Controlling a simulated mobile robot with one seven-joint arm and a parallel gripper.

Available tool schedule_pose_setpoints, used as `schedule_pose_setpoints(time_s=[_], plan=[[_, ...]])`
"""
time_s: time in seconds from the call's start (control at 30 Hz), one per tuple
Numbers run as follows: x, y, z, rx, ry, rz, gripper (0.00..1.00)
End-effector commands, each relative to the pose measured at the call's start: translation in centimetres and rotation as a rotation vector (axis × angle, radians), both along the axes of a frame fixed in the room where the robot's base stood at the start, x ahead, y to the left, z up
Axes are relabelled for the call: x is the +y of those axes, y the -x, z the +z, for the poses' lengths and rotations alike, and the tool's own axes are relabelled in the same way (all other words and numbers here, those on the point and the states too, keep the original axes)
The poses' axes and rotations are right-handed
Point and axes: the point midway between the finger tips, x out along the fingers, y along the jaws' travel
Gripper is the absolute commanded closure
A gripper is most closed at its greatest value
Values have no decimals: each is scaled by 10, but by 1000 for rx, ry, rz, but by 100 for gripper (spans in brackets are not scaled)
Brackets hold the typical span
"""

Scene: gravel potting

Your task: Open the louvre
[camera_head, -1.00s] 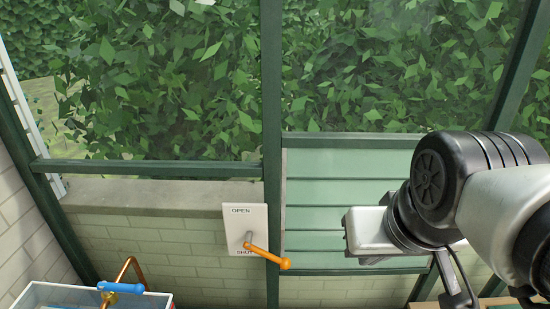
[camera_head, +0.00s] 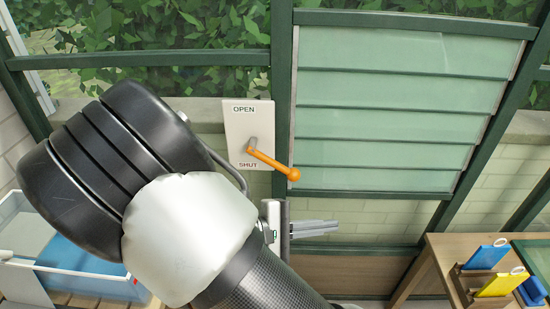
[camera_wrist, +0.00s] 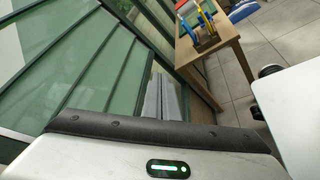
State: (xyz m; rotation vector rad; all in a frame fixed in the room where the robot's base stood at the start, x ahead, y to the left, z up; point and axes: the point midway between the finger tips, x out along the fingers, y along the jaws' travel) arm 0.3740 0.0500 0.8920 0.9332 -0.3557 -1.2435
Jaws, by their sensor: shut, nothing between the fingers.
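The louvre (camera_head: 400,107) is a set of pale green glass slats in a dark green frame, lying flat and closed. It also shows in the wrist view (camera_wrist: 88,62). Left of it is a white plate (camera_head: 236,125) marked OPEN at the top and SHUT at the bottom. Its orange lever (camera_head: 272,164) slants down to the right, its knob just over the frame post near the SHUT level. My gripper (camera_head: 332,226) is shut and empty, pointing right, below the knob and apart from it in the picture. Its fingers show in the wrist view (camera_wrist: 163,98); the lever does not.
A clear bin (camera_head: 85,282) with blue contents stands at the lower left, partly behind my arm. A wooden table (camera_head: 432,262) at the lower right holds a rack with blue and yellow tools (camera_head: 500,283). Brick wall lies behind my gripper.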

Motion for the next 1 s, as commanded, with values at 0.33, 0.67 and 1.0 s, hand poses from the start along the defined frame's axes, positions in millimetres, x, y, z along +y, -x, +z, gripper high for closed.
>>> schedule_pose_setpoints(time_s=[0.33,0.67,1.0], plan=[[142,-40,-63,-281,580,644,100],[184,-36,-69,-363,681,795,100],[182,-36,-66,-361,679,793,100]])
